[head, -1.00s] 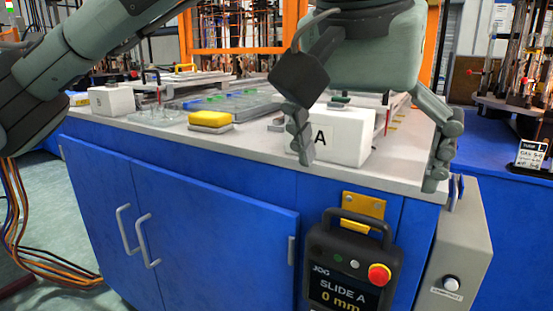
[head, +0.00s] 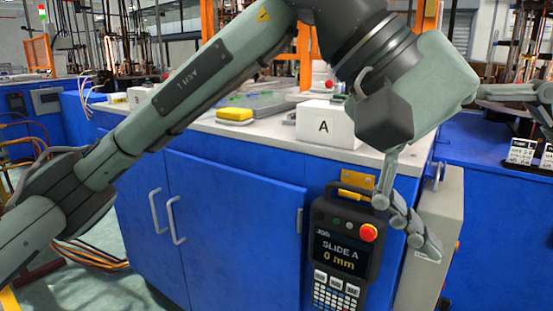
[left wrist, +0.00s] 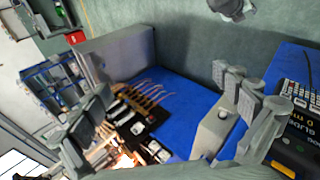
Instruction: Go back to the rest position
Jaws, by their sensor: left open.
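My left gripper (head: 478,165) is in front of the right end of the blue bench, its two fingers spread wide with nothing between them. One finger hangs beside the jog pendant (head: 344,250), and the other reaches to the right edge of the head view. In the left wrist view the open fingers of the left gripper (left wrist: 170,125) frame the blue side and a grey box (left wrist: 215,128) with a white button. My left arm crosses the head view from lower left to upper middle. My right gripper does not show.
The blue cabinet (head: 235,210) carries a white block marked A (head: 322,128) and a yellow sponge (head: 234,114) on its worktop. The pendant reads SLIDE A 0 mm and has a red button. Orange framing stands behind.

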